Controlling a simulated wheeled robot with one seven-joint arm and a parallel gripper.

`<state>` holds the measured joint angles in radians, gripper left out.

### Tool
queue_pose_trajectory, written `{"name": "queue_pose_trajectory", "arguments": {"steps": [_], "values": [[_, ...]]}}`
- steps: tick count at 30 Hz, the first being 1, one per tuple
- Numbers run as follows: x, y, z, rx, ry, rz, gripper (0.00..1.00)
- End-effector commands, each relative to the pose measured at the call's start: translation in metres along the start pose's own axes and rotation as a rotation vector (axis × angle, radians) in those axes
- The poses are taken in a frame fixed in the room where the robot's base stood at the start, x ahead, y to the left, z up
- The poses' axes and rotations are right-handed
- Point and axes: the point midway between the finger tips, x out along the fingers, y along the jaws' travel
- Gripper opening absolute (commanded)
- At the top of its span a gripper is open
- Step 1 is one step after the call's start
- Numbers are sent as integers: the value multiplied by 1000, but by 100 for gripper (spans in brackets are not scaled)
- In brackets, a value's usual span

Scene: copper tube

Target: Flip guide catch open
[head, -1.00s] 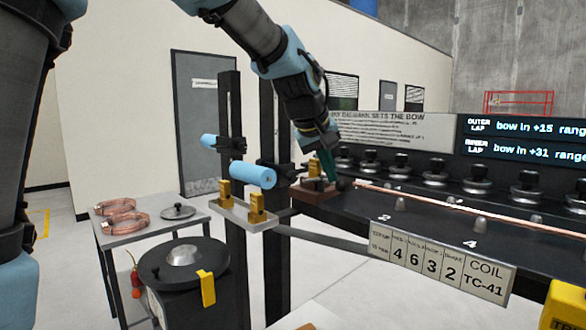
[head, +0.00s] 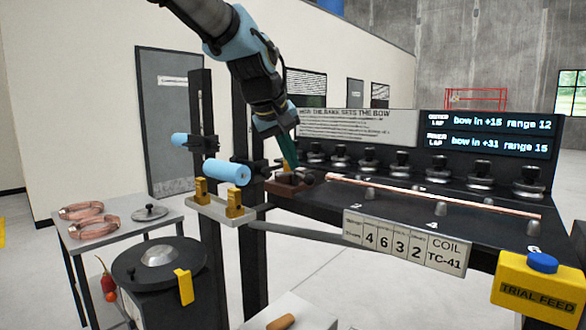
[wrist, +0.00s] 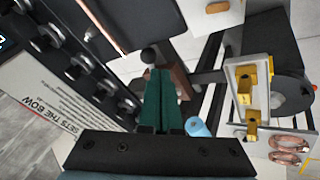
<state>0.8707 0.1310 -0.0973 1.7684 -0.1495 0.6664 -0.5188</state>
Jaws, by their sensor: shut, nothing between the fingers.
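A reddish-brown block (head: 283,187) sits at the left end of the dark bench, with a dark lever ending in a round black knob (head: 307,178) that appears to be the guide catch. In the wrist view the knob (wrist: 151,56) lies just beyond my fingertips, and the block (wrist: 181,82) is partly hidden behind them. My gripper (head: 291,164) has green fingers, shut together, pointing down at the block and beside the knob. It also fills the middle of the wrist view (wrist: 159,75). I cannot tell whether the fingers touch the lever. A copper tube (head: 430,194) runs right from near the knob.
Several black knobs (head: 402,163) line the bench's back. Blue rollers (head: 228,173) and a bracket with brass clips (head: 218,207) stand left of the block. A yellow trial-feed box (head: 540,287) is at front right. A side table (head: 105,240) holds copper coils.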

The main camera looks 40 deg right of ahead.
Motion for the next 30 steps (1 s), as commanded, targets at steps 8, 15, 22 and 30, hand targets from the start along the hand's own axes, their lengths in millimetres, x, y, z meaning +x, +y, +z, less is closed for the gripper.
{"name": "queue_pose_trajectory", "arguments": {"steps": [8,15,22,30], "values": [[-43,4,2,-2,9,2,0],[-72,8,4,-2,8,1,0],[-77,8,5,-3,7,0,0],[-77,8,4,-3,7,0,0]]}}
